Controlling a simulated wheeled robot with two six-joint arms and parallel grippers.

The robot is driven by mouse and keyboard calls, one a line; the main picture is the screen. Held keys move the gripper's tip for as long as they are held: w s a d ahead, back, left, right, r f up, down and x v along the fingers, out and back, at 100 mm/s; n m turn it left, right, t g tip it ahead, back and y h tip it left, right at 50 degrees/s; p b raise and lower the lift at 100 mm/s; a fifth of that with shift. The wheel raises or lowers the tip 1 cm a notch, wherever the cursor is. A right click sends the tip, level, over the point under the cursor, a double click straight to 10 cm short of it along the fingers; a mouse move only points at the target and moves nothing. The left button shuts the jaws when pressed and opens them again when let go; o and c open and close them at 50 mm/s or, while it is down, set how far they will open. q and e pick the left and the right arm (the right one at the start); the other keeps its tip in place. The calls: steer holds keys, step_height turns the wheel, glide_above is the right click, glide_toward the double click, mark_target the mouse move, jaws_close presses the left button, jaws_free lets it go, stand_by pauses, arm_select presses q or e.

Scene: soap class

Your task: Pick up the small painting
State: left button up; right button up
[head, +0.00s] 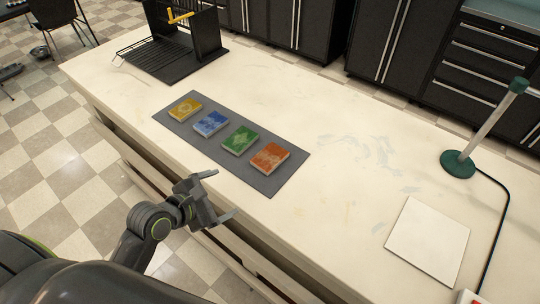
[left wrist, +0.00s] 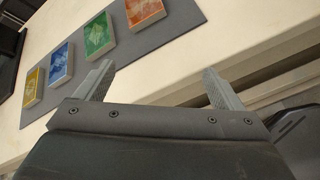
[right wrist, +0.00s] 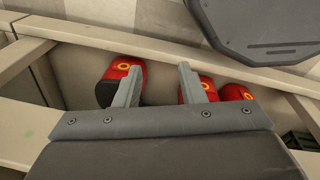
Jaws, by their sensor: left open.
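Four small picture-faced blocks lie in a row on a grey mat (head: 170,122) on the pale table: yellow (head: 186,108), blue (head: 211,123), green (head: 241,140) and orange-red (head: 270,157). I cannot tell which one is the small painting. The left wrist view also shows the yellow (left wrist: 33,86), blue (left wrist: 60,64), green (left wrist: 99,34) and orange (left wrist: 143,11) blocks. My left gripper (head: 222,193) is open and empty by the table's front edge, apart from the mat and blocks. My right gripper (right wrist: 159,68) is open, seen only in the right wrist view.
A black rack (head: 170,55) stands at the table's far left. A white square panel (head: 428,240) lies at the right, near a green-based post (head: 458,164) with a black cable. Red objects (right wrist: 118,85) lie below my right gripper. The table between mat and post is clear.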

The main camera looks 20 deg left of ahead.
mark_target(270, 155)
arm_select(q)
steer(key=w+n, duration=0.1)
steer(key=n, duration=0.1)
steer(key=w+r+n+t, duration=0.1)
steer(key=n, duration=0.1)
steer(key=w+r+n+h, duration=0.1)
steer(key=n, duration=0.1)
steer(key=shift+w+d+r+t, duration=0.15)
steer(key=shift+r+t, duration=0.1)
steer(key=shift+t, duration=0.15)
steer(key=x, duration=1.7)
steer(key=shift+f+p, duration=0.2)
steer(key=shift+p, duration=0.2)
steer(key=c, duration=1.1)
